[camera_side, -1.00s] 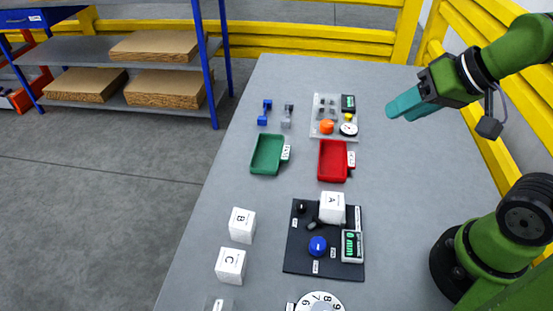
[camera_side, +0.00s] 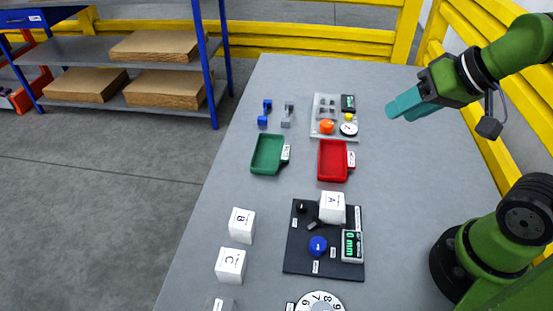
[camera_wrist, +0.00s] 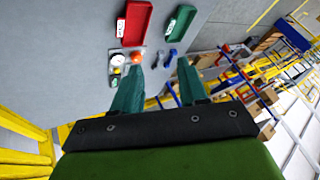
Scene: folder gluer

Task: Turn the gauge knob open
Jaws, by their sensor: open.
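A light grey panel (camera_side: 319,129) near the far end of the table carries an orange knob (camera_side: 327,126), a round white dial gauge (camera_side: 348,129), a small yellow part and a dark display. A black panel (camera_side: 293,262) nearer the camera carries a blue knob (camera_side: 317,245) and a display with green figures (camera_side: 352,246). I cannot tell which knob the task names. My gripper (camera_side: 396,109), with teal fingers, is open and empty above the table, right of the grey panel. In the wrist view the fingers are apart, with the orange knob (camera_wrist: 136,57) beyond the left fingertip.
A green tray (camera_side: 267,154) and a red tray (camera_side: 333,160) lie between the panels. White block A (camera_side: 332,207) stands on the black panel; blocks B (camera_side: 241,225) and C (camera_side: 230,265) stand left of it. Blue and grey parts lie left of the grey panel.

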